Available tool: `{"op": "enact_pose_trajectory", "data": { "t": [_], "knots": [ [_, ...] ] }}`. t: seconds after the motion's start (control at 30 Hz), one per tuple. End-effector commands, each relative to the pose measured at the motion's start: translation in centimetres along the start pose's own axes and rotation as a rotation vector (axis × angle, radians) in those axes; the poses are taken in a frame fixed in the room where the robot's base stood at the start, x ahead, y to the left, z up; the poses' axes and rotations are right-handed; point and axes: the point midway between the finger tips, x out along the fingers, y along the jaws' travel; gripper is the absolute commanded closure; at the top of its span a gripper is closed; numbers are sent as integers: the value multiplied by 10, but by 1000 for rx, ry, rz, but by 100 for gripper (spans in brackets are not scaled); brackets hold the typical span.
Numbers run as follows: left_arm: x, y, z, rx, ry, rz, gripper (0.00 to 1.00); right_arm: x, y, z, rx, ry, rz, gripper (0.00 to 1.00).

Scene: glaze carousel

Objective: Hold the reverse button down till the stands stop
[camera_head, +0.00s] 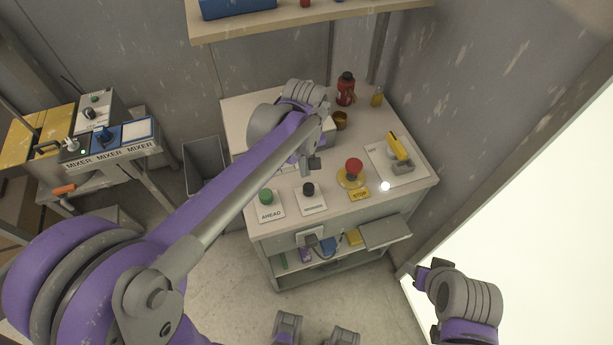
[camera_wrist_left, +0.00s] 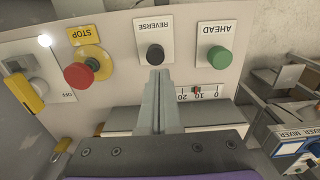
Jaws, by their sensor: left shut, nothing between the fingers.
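The black reverse button (camera_head: 308,188) stands on a white plate on the console top, between the green ahead button (camera_head: 266,196) and the red stop button (camera_head: 354,167). In the left wrist view the reverse button (camera_wrist_left: 155,54) shows just beyond my left fingertips. My left gripper (camera_head: 313,166) is shut and empty, its tips (camera_wrist_left: 157,72) very close to the button. I cannot tell whether they touch it or whether it is pressed. Part of my right arm's end (camera_head: 428,272) shows at the lower right; its fingers are not clear. No turning stands are in view.
A white lamp (camera_head: 385,186) glows by the stop plate. A yellow-handled switch (camera_head: 398,147) stands at the console's right. A red bottle (camera_head: 346,89) and brown cup (camera_head: 340,120) stand behind. The mixer bench (camera_head: 112,152) and a grey bin (camera_head: 204,163) are left. A shelf hangs above.

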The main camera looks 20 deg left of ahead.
Motion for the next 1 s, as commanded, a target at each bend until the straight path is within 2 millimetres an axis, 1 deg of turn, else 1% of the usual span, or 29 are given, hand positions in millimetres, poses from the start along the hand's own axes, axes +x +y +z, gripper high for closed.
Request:
{"op": "enact_pose_trajectory", "data": {
  "t": [0.03, 0.1, 0.2, 0.3, 0.4, 0.57, 1.0],
  "knots": [
    [-12, 0, 0, 0, 0, -1, 100, 1, 0, 1, 0, 0, 0, 40],
    [-28, 0, 0, 0, 0, -1, 100, 0, 0, 0, 0, 0, 0, 40],
    [-47, 0, 0, 0, 1, 0, 100, -2, 0, -1, 0, 1, 0, 40],
    [-61, 0, 0, 0, 1, 0, 100, -2, 0, -2, 0, 1, 0, 40],
    [-70, 0, 0, 0, 1, 0, 100, -3, 0, -2, 0, 2, 0, 40],
    [-75, 0, 0, 0, 2, 0, 100, -3, 0, -2, 0, 2, 0, 40],
    [-75, 0, -1, 0, 2, 0, 100, -3, 0, -2, 0, 2, 0, 40]
  ]
}}
